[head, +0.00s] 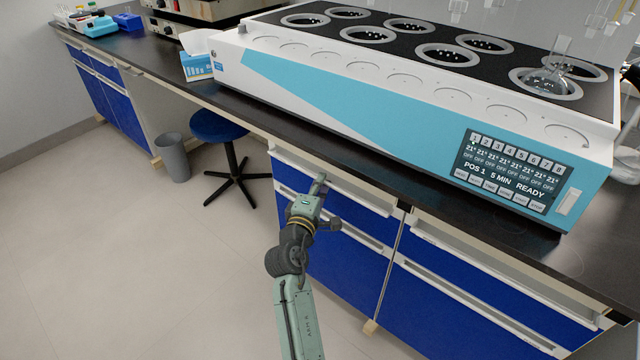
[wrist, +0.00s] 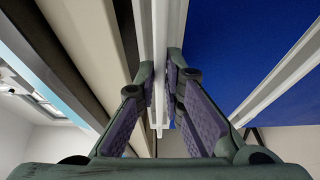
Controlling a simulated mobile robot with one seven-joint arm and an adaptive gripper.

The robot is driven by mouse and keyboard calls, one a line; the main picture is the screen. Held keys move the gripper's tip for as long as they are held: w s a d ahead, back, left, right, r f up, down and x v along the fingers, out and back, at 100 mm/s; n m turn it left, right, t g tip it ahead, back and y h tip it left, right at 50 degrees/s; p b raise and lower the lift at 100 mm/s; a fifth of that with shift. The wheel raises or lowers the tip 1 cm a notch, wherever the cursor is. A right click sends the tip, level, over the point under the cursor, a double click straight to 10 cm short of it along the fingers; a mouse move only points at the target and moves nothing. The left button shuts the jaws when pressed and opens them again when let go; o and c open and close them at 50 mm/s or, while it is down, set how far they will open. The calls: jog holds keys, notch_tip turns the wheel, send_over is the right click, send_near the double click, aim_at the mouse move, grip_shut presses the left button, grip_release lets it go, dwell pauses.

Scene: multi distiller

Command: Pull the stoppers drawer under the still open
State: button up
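The still (head: 420,110) is a long white and light-blue unit on the dark bench. Under it is a blue top drawer (head: 350,215) with a white rail handle (head: 350,195) along its upper edge; its front looks about flush with the cabinet. I see no label naming it as the stoppers drawer. My gripper (head: 319,184) is at this handle, near the left part of the drawer. In the wrist view, the fingers (wrist: 161,75) lie on both sides of the white rail (wrist: 160,30), with their pads appearing to press on it. The drawer's inside is hidden.
More blue drawers (head: 470,310) with white rails lie to the right and below. A blue stool (head: 220,128) and a grey bin (head: 173,157) stand to the left. The floor (head: 130,260) in front is clear. Glassware (head: 558,70) sits on the still.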

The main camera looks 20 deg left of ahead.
grip_shut()
dwell(0.5)
